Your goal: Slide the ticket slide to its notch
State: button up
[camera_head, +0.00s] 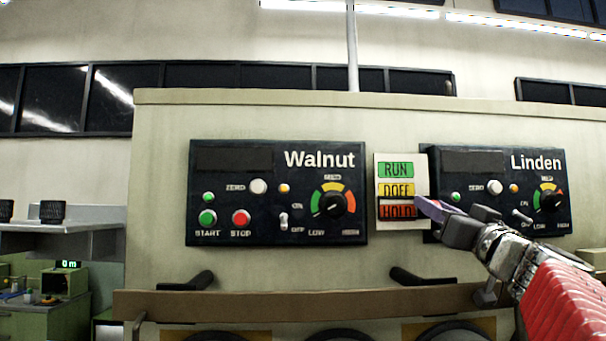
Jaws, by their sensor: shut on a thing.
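A white ticket board (401,164) hangs between two dark control panels. It has three stacked labels: green RUN at the top, yellow DOFF in the middle and red HOLD (396,212) at the bottom. My gripper (432,209) reaches in from the lower right, its tips at the right end of the HOLD row. It is shut on the ticket slide there. The slide is mostly hidden by my gripper, and its notches cannot be made out. The tips cover the right edge of the HOLD label.
The Walnut panel (270,208) with knobs and buttons is close on the left. The Linden panel (500,165) is on the right, partly behind my gripper. A brown rail (250,304) with black handles runs below. The wall under the ticket board is clear.

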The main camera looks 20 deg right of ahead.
jog(key=shift+a+f, duration=0.35)
jog(key=o, duration=0.8)
jog(key=shift+c, duration=0.2)
jog(key=o, duration=0.4)
jog(key=shift+d+f, duration=0.1)
jog(key=shift+d, duration=0.05)
jog(key=shift+c, duration=0.2)
